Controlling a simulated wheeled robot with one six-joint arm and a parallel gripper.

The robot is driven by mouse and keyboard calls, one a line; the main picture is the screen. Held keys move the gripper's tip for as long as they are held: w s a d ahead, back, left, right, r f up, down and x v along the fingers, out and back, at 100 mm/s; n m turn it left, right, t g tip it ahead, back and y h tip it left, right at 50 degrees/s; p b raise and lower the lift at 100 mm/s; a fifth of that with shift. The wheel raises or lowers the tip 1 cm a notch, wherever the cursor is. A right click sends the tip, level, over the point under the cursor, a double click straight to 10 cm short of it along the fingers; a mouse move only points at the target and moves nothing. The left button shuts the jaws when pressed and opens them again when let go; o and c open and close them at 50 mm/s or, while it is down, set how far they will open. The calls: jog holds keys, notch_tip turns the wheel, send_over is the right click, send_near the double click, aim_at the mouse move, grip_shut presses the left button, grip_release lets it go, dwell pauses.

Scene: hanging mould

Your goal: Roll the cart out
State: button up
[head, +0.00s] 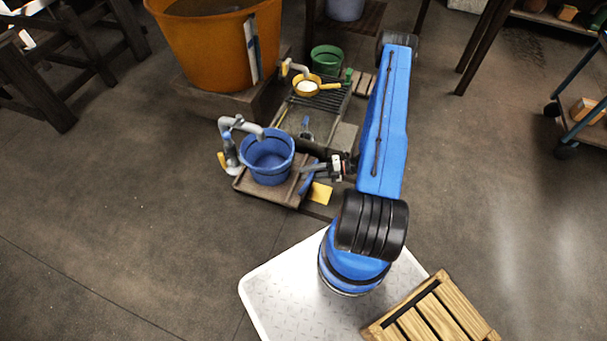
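A cart (574,76) with a blue frame and dark wheels stands at the right edge of the head view. Only its left part shows; the rest is cut off by the frame. A light wooden block lies on its low deck. My gripper (312,172) is far to the left of the cart, beside a blue bucket (267,160) on a low wooden board. It points left and is apart from the cart.
A large orange tub (205,50) stands on a block at the upper left. A green bucket (326,60) and a yellow pan (307,86) sit near a dark grate. Dark wooden stools (60,60) stand far left. The floor (490,160) left of the cart is clear.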

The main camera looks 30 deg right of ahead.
jog(key=shift+x, duration=1)
jog(key=shift+c, duration=0.4)
